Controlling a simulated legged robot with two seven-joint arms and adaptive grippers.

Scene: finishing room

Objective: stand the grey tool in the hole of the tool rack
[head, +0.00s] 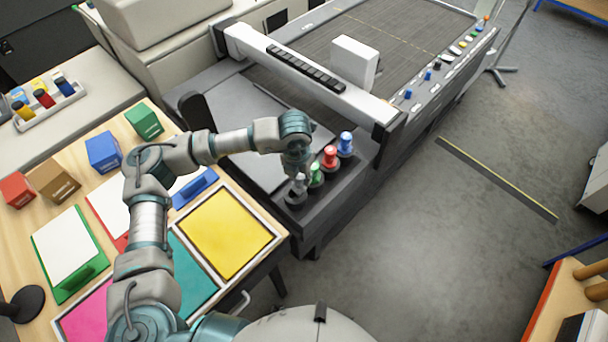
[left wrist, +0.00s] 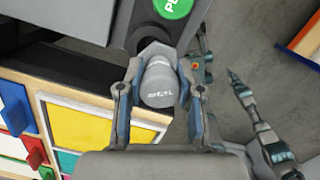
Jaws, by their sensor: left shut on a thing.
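The grey tool (head: 298,184) is at the near end of the dark tool rack (head: 322,201). My left gripper (head: 296,160) is shut on it from above. In the left wrist view the grey tool's round lettered top (left wrist: 160,84) sits between the two fingers of my left gripper (left wrist: 160,96). The tool looks roughly upright over or in the end hole. Its lower end is hidden in the wrist view, so I cannot tell how deep it sits. What looks like my right gripper (left wrist: 237,82) shows small at the right of the wrist view, its jaws unclear.
A green tool (head: 316,174), a red tool (head: 330,157) and a blue tool (head: 346,143) stand in the rack beyond the grey one. A table with a yellow panel (head: 225,232) is at the left.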

